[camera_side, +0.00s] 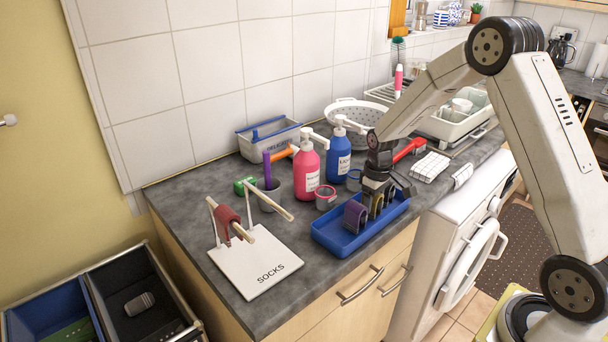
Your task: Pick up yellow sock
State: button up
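A blue tray (337,243) sits on the counter near its front edge. A rolled purple sock (354,216) stands in the tray. A dark yellow, olive-looking item (377,206), seemingly the yellow sock, is to the right of the purple one and partly hidden by my gripper. My gripper (378,199) points down into the tray at this item, its fingers beside or around it. The fingers are dark and small here, so I cannot tell whether they are closed on it. A red sock (228,223) hangs on the rail of the white SOCKS stand (255,272).
A white colander (355,120) and folded cloth (430,167) are farther back. Open bins (140,300) are lower left.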

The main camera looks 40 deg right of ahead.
grip_shut()
jog(key=shift+r, duration=0.1)
jog(key=shift+r, duration=0.75)
jog(key=s+a+r, duration=0.3)
jog(key=s+r, duration=0.8)
jog(key=s, duration=0.2)
jog(key=shift+s+a+r, duration=0.15)
jog(key=shift+s+a, duration=0.1)
jog(key=shift+s, duration=0.05)
